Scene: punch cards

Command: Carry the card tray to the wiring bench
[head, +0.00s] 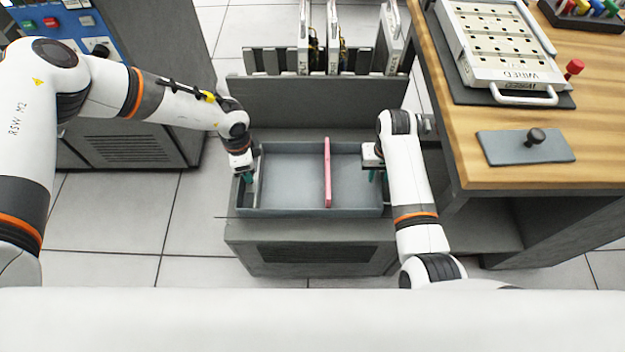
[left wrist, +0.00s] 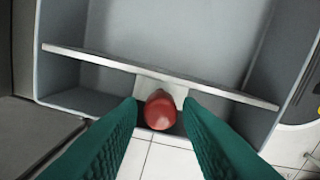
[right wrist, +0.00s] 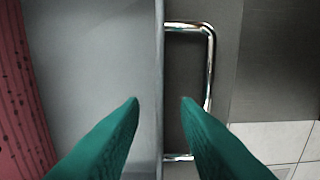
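The card tray (head: 300,212) is a grey open box on a low grey cabinet in the head view. A pink punched card (head: 327,190) stands upright across its middle. My left gripper (head: 245,178) is low over the tray's left end; in the left wrist view its green fingers are open on either side of a red knob (left wrist: 160,110) on a pale crosswise plate (left wrist: 100,59). My right gripper (head: 375,175) is at the right end; in the right wrist view its open fingers straddle the tray's end wall (right wrist: 160,80), beside a chrome handle (right wrist: 211,60). The wiring bench (head: 500,110) has a wooden top.
The bench, on the right, carries a panel marked WIRED (head: 500,45) and a grey plate with a black knob (head: 550,150). A rack of upright panels (head: 335,40) stands behind the tray. A blue control console (head: 75,40) is at the left. Tiled floor (head: 110,230) is free at the left.

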